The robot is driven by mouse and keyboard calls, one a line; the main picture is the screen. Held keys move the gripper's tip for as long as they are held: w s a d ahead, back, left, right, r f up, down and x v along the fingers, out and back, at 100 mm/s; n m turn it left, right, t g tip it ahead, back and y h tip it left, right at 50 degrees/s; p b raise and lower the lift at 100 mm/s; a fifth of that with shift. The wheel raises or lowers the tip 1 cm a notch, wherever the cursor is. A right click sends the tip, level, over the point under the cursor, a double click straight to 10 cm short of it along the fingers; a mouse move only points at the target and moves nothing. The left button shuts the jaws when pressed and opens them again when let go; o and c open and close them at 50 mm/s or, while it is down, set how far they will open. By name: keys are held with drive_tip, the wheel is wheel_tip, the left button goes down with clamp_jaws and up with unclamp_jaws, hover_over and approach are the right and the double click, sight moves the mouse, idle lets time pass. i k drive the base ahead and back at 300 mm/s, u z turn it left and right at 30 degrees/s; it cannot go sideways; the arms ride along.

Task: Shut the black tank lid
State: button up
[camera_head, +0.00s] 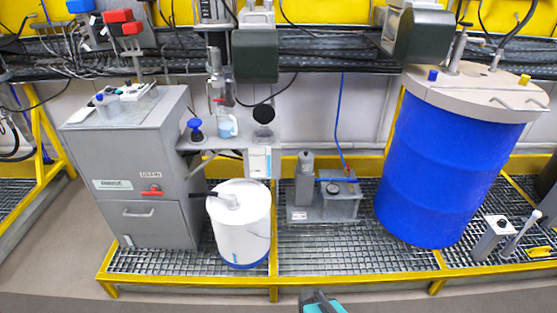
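A round black lid (264,114) stands raised, its flat face toward me, in the middle of the view. It is just above and behind the mouth of a small grey tank (263,134), which looks uncovered. The tank sits on a grey shelf, above a white box front. The hinge is too small to make out. Only a dark grey and teal piece of my arm shows at the bottom edge, well below and apart from the lid. My gripper's fingers do not show.
A clear bottle (227,125) and a blue knob (195,126) are left of the tank. A grey machine head (255,56) hangs above it. A white drum (240,222) stands below, and a large blue drum (440,165) is right. A yellow-edged grating (335,262) lies in front.

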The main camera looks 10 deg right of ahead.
sight(263, 114)
drive_tip(key=u, duration=0.15)
drive_tip(key=i, duration=0.9)
drive_tip(key=z, duration=0.3)
drive_tip(key=k, duration=0.5)
drive_tip(key=u, duration=0.85)
